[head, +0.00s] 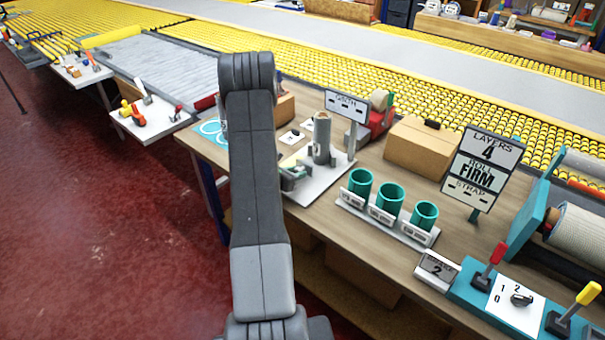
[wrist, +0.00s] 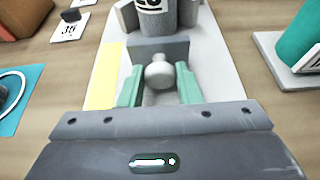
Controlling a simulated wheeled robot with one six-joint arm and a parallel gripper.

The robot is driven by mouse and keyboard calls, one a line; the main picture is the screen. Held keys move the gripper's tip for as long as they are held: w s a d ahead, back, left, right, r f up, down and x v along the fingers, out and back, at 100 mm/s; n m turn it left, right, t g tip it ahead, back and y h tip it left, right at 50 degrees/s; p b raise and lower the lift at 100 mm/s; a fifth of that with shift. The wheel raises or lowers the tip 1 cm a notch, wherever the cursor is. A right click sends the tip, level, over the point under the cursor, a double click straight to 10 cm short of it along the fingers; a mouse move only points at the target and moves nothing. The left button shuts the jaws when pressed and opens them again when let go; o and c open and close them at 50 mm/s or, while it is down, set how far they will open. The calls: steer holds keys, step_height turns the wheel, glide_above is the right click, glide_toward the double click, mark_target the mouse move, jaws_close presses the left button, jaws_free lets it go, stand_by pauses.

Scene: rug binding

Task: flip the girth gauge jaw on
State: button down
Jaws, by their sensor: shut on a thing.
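The girth gauge is a pale base plate (head: 322,182) with an upright grey cylinder (head: 321,138) under a sign reading GIRTH (head: 346,105). In the wrist view a grey jaw block (wrist: 150,48) lies in front of the cylinder (wrist: 160,18), with a round pale knob (wrist: 159,72) on its near side. My gripper (wrist: 159,84) has its two green fingers on either side of the knob and is shut on it. In the head view my gripper (head: 293,173) is low over the plate's left part, partly hidden by my arm, and the jaw is hard to make out there.
Several teal cups (head: 387,199) stand in a white rack right of the gauge. A cardboard box (head: 420,146) and a LAYERS 4 sign (head: 483,167) stand farther right. A numbered card (wrist: 70,27) and a blue mat (wrist: 15,95) lie left of the plate.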

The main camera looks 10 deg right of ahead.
steer(key=shift+s+a, duration=0.35)
steer(key=shift+a, duration=0.05)
steer(key=c, duration=1.1)
jaws_free()
steer(key=shift+a, duration=0.2)
steer(key=shift+s, duration=0.1)
steer(key=b+v, duration=0.2)
steer(key=v, duration=1.1)
steer(key=shift+s+a+r+b, duration=0.1)
steer(key=shift+s+a+b, duration=0.15)
steer(key=shift+b, duration=0.05)
steer(key=shift+w+d, duration=0.1)
steer(key=p+x, duration=0.2)
steer(key=x, duration=1.1)
steer(key=shift+w+d, duration=0.25)
steer(key=shift+d, duration=0.05)
